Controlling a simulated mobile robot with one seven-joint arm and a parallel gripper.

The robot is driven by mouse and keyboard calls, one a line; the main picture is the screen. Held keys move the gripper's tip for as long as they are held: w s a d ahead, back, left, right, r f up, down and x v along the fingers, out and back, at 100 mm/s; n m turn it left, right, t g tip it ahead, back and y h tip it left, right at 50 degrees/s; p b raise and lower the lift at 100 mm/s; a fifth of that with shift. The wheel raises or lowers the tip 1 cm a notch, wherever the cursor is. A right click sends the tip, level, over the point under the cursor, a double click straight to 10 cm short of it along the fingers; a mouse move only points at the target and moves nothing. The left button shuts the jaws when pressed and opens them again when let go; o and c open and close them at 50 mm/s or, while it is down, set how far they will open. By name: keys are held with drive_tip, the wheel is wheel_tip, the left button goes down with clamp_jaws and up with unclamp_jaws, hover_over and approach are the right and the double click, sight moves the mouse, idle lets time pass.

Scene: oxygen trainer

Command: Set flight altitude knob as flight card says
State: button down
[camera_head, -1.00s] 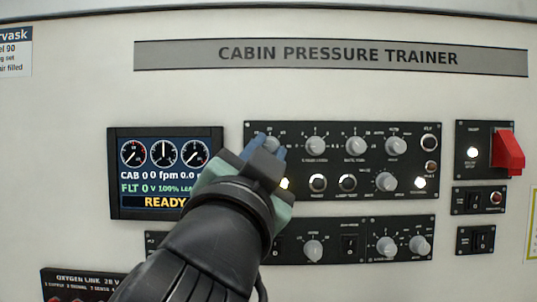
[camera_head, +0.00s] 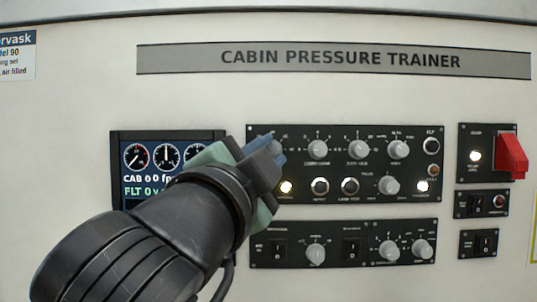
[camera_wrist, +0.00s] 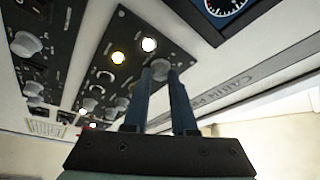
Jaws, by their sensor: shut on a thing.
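My gripper (camera_head: 277,152) is at the left end of the upper control panel (camera_head: 340,133). It is shut on the leftmost top-row knob (camera_wrist: 160,69), a grey knob seen between the two blue fingertips in the wrist view. In the head view the gripper hides most of this knob and its scale, so its pointer and labels cannot be read. The display screen (camera_head: 166,139) at left shows three dials, "CAB 0" and "FLT 0"; my arm covers its lower right part. No readable flight card is in view.
More knobs (camera_head: 317,149) stand close to the right in the same row, with buttons and lit lamps (camera_head: 286,187) below. A lower panel (camera_head: 300,228) has switches and knobs. A red guarded switch (camera_head: 511,156) sticks out at far right.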

drive_tip(key=c, duration=0.7)
unclamp_jaws()
drive_tip(key=shift+c, duration=0.2)
drive_tip(key=b+v, duration=0.5)
drive_tip(key=v, duration=0.8)
drive_tip(key=shift+r, duration=0.1)
